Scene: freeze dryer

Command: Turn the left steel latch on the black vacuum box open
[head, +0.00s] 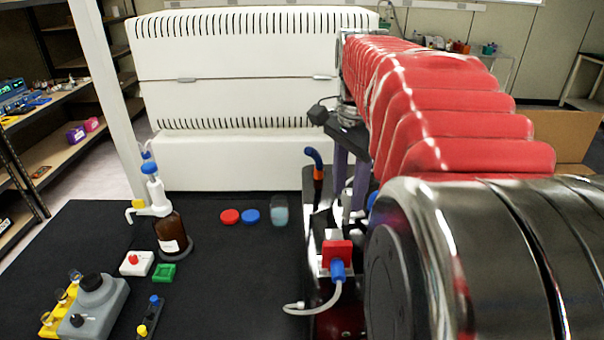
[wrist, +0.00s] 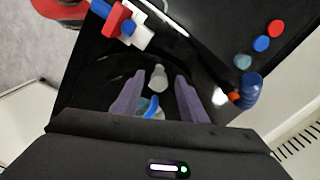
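My gripper (head: 349,200) hangs over the right part of the black table with its two purple-grey fingers pointing down. In the wrist view my gripper (wrist: 158,78) has its fingers apart, above a dark glossy surface (wrist: 92,75) that may be the vacuum box's top; I cannot tell for sure. A small pale grey piece (wrist: 158,76) shows in the gap between the fingers, with a blue piece (wrist: 152,106) nearer the gripper body. I cannot tell whether either touches a finger. No steel latch can be made out clearly; my arm hides much of that area in the head view.
A red block with a blue fitting and hose (head: 337,255) stands close by. A blue-orange tube (head: 316,170) rises left of the fingers. The front middle of the table is clear.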

